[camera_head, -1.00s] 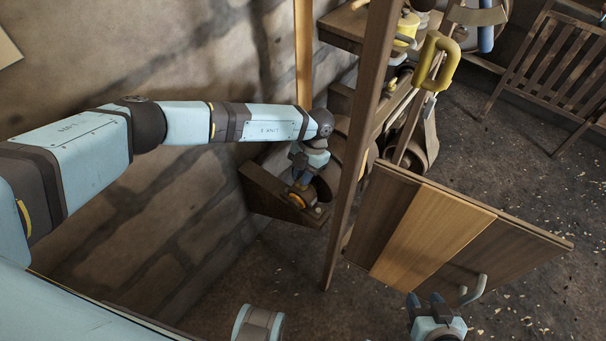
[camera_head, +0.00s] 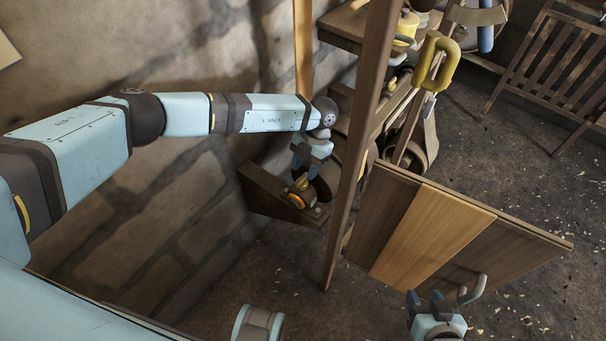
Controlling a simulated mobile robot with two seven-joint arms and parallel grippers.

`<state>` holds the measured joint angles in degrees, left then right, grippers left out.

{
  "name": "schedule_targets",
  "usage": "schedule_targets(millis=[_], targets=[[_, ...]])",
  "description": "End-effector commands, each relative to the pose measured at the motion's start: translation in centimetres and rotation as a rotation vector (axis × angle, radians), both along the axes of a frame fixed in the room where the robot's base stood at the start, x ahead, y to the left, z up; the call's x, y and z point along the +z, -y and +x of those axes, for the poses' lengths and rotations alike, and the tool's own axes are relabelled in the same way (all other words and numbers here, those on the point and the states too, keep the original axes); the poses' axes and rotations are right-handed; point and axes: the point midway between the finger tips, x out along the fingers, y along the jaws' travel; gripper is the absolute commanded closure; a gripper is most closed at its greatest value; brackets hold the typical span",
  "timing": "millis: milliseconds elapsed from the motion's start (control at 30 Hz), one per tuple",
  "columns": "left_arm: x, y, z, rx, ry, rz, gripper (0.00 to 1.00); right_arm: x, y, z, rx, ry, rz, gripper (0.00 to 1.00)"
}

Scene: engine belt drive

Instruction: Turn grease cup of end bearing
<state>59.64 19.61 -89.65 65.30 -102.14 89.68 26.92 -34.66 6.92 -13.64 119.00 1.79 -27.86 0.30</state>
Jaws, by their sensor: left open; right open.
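A small brass grease cup (camera_head: 301,184) sits on top of the end bearing (camera_head: 297,200) on a wooden wall bracket. My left gripper (camera_head: 305,174) is just above the cup, pointing down, with its fingers open and nothing visible between them. Whether a fingertip still touches the cup is too small to tell. My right gripper (camera_head: 425,298) is open at the bottom edge, beside the grey handle (camera_head: 473,290) of a hanging wooden panel, far from the bearing. No object shows in it.
The wooden bracket (camera_head: 262,195) juts from the stone wall. A wooden post (camera_head: 352,165) stands close to the right of the bearing. The hinged wooden panel (camera_head: 430,230) stands open at right. A yellow handle (camera_head: 434,62) and shelves are behind.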

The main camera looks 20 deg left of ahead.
Motion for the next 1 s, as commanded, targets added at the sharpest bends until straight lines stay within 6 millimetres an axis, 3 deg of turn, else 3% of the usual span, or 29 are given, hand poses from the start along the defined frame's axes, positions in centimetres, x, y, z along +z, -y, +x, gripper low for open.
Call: schedule_targets(millis=[200, 400, 600, 1000], targets=[[5.0, 0.8, 2.0, -0.001, 0.003, -0.001, 0.57, -0.1, 0.0, -0.1, 0.001, -0.003, -0.002, 0.55], [8.2, 1.4, 3.2, -0.002, 0.0, -0.001, 0.57, -0.2, 0.1, -0.2, 0.003, -0.004, -0.003, 0.55], [9.5, 1.6, 3.7, -0.001, -0.002, -0.001, 0.57, -0.2, 0.1, -0.2, 0.003, -0.005, -0.003, 0.55], [9.7, 1.6, 3.7, -0.001, -0.002, -0.001, 0.57, -0.2, 0.1, -0.2, 0.003, -0.004, -0.003, 0.55]])
